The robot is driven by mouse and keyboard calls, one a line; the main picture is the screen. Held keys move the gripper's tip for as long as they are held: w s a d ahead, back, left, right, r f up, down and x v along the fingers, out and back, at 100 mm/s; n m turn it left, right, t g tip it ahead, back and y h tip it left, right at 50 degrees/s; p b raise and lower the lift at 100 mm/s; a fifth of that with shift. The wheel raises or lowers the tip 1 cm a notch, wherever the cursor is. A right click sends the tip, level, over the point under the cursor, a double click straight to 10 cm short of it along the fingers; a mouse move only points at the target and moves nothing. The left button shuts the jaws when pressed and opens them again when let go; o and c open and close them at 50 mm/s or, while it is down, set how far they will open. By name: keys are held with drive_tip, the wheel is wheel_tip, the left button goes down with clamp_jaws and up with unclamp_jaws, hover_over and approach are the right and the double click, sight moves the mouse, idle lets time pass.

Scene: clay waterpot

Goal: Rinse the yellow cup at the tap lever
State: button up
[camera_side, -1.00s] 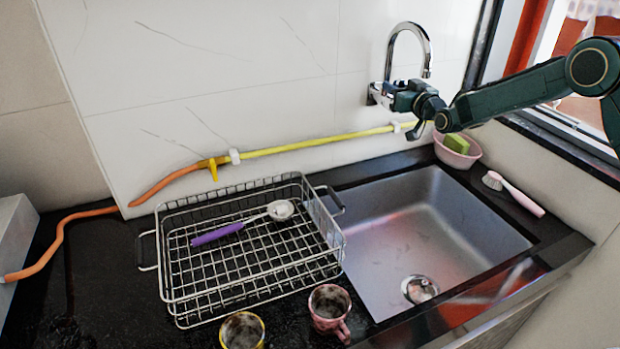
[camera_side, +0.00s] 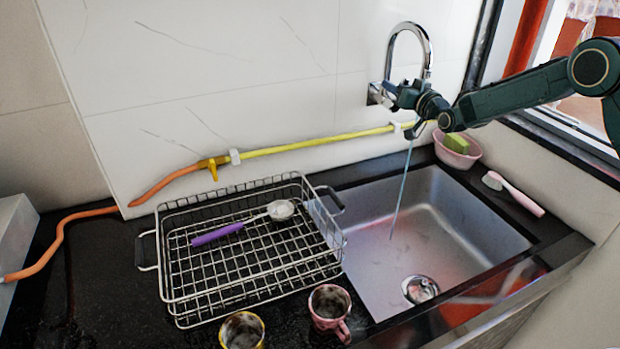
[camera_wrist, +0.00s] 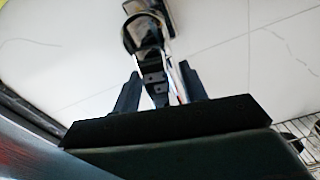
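The yellow cup (camera_side: 242,331) stands on the black counter at the bottom edge of the side view, partly cut off, with its dark open top up. The chrome tap (camera_side: 410,28) is on the wall above the sink, and a thin stream of water (camera_side: 401,195) falls into the basin. My gripper (camera_side: 398,91) is at the tap body and hides the lever in the side view. In the wrist view my gripper (camera_wrist: 160,78) has its fingers apart on either side of the tap parts (camera_wrist: 145,35), holding no cup.
A pink cup (camera_side: 329,308) stands right of the yellow cup. A wire rack (camera_side: 170,255) holds a purple-handled ladle (camera_side: 220,233). The metal sink (camera_side: 465,215) is empty. A pink bowl with a sponge (camera_side: 457,152) and a brush (camera_side: 515,194) are beyond it.

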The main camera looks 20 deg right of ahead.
drive_tip(key=shift+s, duration=0.15)
drive_tip(key=s, duration=1.3)
drive_tip(key=shift+s, duration=0.25)
idle(0.3)
